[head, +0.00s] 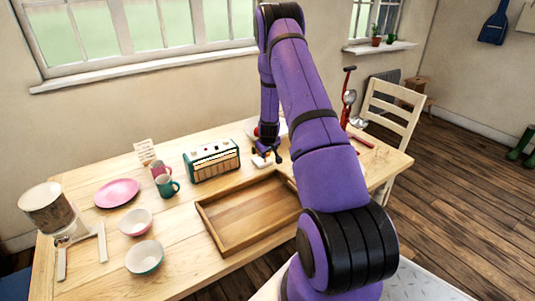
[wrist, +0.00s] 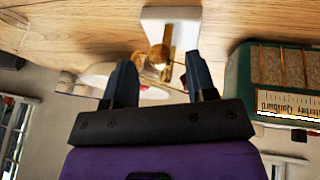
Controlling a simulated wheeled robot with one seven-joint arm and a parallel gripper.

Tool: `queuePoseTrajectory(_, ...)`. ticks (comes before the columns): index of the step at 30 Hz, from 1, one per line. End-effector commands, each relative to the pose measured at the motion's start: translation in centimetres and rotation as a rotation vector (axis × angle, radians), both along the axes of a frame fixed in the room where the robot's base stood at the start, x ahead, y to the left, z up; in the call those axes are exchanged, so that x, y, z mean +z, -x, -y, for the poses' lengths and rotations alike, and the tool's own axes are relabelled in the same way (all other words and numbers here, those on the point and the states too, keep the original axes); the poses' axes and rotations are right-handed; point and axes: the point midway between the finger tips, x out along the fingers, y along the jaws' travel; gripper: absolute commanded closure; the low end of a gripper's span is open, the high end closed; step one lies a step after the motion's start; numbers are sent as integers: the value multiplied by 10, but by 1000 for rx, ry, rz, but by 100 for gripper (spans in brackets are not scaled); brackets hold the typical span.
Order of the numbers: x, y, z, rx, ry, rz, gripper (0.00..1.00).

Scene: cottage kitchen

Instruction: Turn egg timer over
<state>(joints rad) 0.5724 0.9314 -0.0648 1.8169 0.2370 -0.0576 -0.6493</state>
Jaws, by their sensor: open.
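The egg timer (wrist: 168,22) shows in the wrist view as a white end plate with brass posts and rounded glass between my fingers. In the head view the small white egg timer (head: 261,161) is on the table just right of the radio, partly hidden by my gripper (head: 271,153). My gripper (wrist: 158,68) is open, with one dark finger on each side of the timer. I cannot tell whether either finger touches it. The timer's other end is partly hidden behind the gripper body.
A green radio (head: 212,160) stands close by on the left; it also fills the right of the wrist view (wrist: 280,75). A wooden tray (head: 250,213) lies in front. Mugs (head: 166,185), bowls (head: 144,257) and a pink plate (head: 116,193) are further left.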

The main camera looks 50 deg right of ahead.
Motion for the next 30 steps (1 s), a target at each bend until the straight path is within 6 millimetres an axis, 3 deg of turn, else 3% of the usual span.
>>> queuePoseTrajectory(6, -14, -5, 4, 1, 0, 0, 48)
queuePoseTrajectory(15, -15, -5, 5, 1, 0, 0, 48)
queuePoseTrajectory(22, -15, -5, 5, 1, 0, 0, 98)
queuePoseTrajectory(30, -15, -5, 6, -1, -14, 3, 98)
